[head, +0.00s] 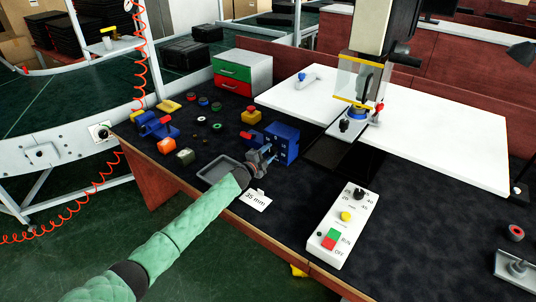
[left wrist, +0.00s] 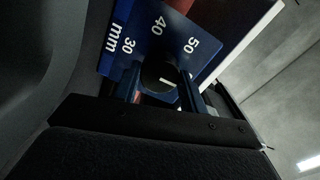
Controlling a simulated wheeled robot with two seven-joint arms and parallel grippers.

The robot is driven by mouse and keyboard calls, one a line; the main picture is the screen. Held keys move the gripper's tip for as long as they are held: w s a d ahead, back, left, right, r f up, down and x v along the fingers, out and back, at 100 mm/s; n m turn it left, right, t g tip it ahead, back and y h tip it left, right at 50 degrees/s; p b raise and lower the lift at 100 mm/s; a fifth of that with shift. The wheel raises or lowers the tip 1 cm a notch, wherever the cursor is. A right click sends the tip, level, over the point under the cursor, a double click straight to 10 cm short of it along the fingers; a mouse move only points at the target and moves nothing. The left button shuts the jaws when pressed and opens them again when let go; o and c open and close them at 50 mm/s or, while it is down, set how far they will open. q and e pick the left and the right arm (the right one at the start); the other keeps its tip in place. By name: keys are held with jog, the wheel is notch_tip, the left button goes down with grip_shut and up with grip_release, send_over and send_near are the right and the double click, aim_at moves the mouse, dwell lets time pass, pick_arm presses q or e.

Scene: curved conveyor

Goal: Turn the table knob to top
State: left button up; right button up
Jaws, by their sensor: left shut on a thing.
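The blue box (head: 285,138) stands on the dark table at its middle. In the left wrist view its blue face (left wrist: 113,62) carries white marks 30, 40, 50 and mm. A dark round knob (left wrist: 158,76) with a short pale mark sits below these numbers. My left gripper (head: 268,157) is at the near side of the box. Its fingers (left wrist: 165,98) are shut on the knob, one on each side. The gripper hides the knob in the head view, and the exact way the mark points is hard to read. My right gripper is not in view.
A grey tray (head: 218,168) and a white "35 mm" card (head: 256,200) lie beside my left gripper. A white control box (head: 342,228) with its own dial stands to the right. Several small parts lie to the left. A press (head: 370,75) stands behind.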

pick_arm(q)
jog(key=shift+f, duration=0.1)
jog(key=o, duration=1)
jog(key=shift+s+a, duration=0.15)
jog(key=shift+a, duration=0.05)
jog(key=b+v, duration=0.1)
jog(key=v, duration=0.5)
jog(key=shift+s+a+b, duration=0.1)
jog(key=shift+b, duration=0.2)
jog(key=shift+s+a, duration=0.3)
jog(key=shift+s, duration=0.15)
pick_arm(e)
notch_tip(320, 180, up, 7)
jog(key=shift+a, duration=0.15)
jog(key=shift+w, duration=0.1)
